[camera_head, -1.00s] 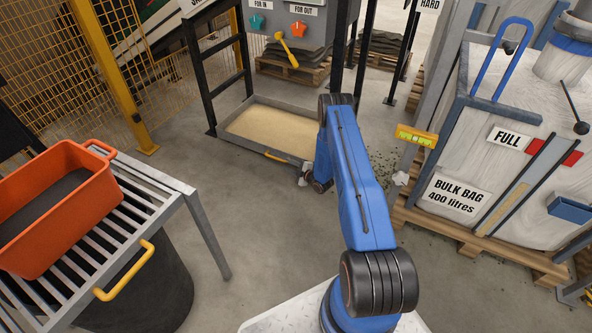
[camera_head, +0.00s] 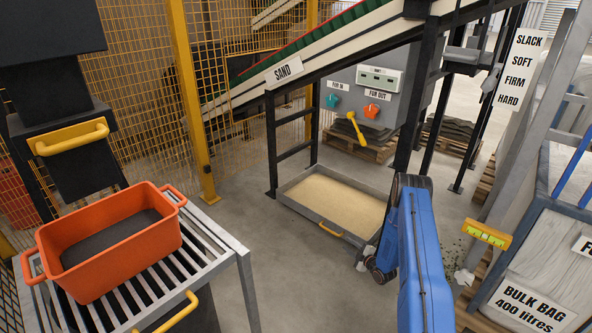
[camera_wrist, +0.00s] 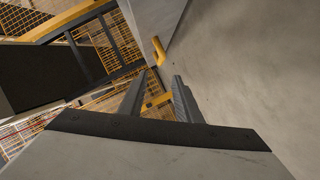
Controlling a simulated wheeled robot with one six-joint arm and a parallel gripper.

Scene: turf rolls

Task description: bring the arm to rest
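My blue arm (camera_head: 420,255) reaches down and away from me at the lower right of the head view. Its dark wrist end is low beside the right end of the sand tray (camera_head: 290,203). My gripper is mostly hidden there behind the arm. In the wrist view my gripper (camera_wrist: 153,84) shows two grey fingers with a clear gap between them. It is open, and I see nothing held. Yellow bars show beyond the fingertips, and I cannot tell whether they are close.
An orange tub (camera_head: 166,243) with dark contents stands on a slatted metal rack (camera_head: 222,251) at left. A yellow level (camera_head: 487,233) and the bulk bag crate (camera_head: 560,270) are close right of the arm. A sand conveyor (camera_head: 345,52) crosses behind. Open floor lies between rack and tray.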

